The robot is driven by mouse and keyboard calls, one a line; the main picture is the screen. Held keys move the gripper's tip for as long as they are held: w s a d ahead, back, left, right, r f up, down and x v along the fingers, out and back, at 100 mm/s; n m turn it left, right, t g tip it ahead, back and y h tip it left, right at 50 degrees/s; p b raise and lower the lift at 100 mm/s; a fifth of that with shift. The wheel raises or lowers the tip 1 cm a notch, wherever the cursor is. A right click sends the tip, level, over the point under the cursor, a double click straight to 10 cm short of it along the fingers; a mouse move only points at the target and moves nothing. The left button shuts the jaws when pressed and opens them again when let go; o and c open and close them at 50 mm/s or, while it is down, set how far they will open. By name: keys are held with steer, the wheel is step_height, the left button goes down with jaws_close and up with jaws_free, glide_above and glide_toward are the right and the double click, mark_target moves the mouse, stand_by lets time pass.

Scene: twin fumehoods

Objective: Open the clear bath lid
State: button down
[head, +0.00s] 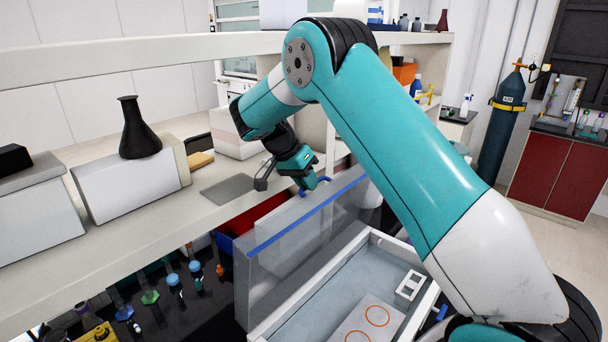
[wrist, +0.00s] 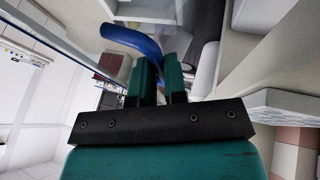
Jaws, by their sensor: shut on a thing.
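The clear bath lid (head: 300,232) is a see-through panel with a blue strip along its upper edge. It stands steeply raised at the back-left side of the white bath (head: 405,248), whose inside is open to view. My gripper (head: 316,183) is at the lid's upper edge, by the blue handle (head: 322,181). In the wrist view the curved blue handle (wrist: 132,41) runs in between the two teal fingers of my gripper (wrist: 160,66), which are shut on it. The exact contact is partly hidden by the fingers.
A shelf (head: 120,230) with a black flask (head: 138,130) and white boxes runs close behind the lid. A red bin (head: 250,215) and several small bottles sit below it. Inside the bath are a rack with orange rings (head: 375,318) and a white frame (head: 410,285).

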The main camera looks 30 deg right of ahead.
steer(key=shift+s+a+f, duration=0.1)
steer(key=shift+s+f, duration=0.1)
steer(key=shift+f, duration=0.25)
steer(key=c, duration=1.2)
jaws_free()
steer(key=shift+w, duration=0.15)
steer(key=shift+o, duration=0.2)
steer(key=shift+r, duration=0.15)
steer(key=v, duration=0.7)
steer(key=shift+r, duration=0.2)
